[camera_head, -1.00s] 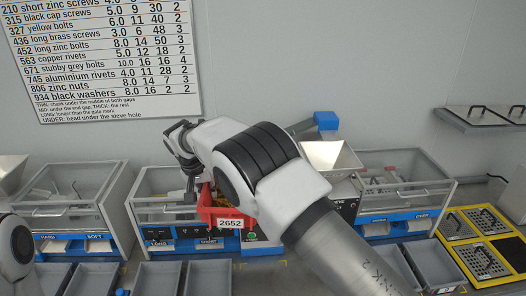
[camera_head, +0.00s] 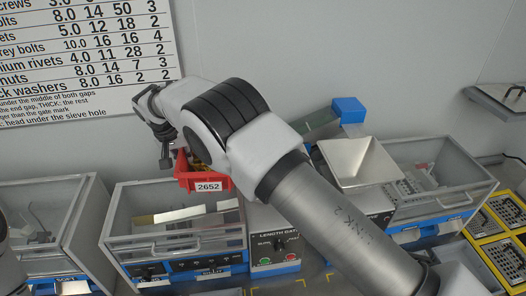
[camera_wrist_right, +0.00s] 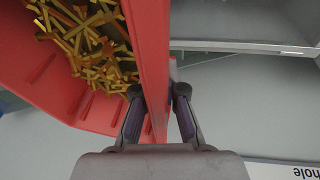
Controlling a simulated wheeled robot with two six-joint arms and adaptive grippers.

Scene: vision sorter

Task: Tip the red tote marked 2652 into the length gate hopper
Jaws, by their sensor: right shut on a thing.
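The red tote (camera_head: 216,185), with the label 2652 on its front, hangs above the clear-walled box of the length gate. My right gripper (camera_wrist_right: 157,95) is shut on its red wall. Many brassy, slim pieces (camera_wrist_right: 88,45) lie in the tote in the right wrist view. In the head view my right gripper (camera_head: 166,160) is at the tote's left end, and my arm covers the tote's right side. A metal funnel hopper (camera_head: 352,160) stands to the right of the tote, behind my forearm. The LENGTH GATE panel (camera_head: 274,250) is below. My left gripper is out of view.
A blue block (camera_head: 348,109) stands behind the hopper. Another clear-walled box (camera_head: 440,180) stands at the right, and one (camera_head: 45,215) at the left. Yellow-framed trays (camera_head: 495,240) lie at the far right. A printed wall chart (camera_head: 85,60) hangs at the back left.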

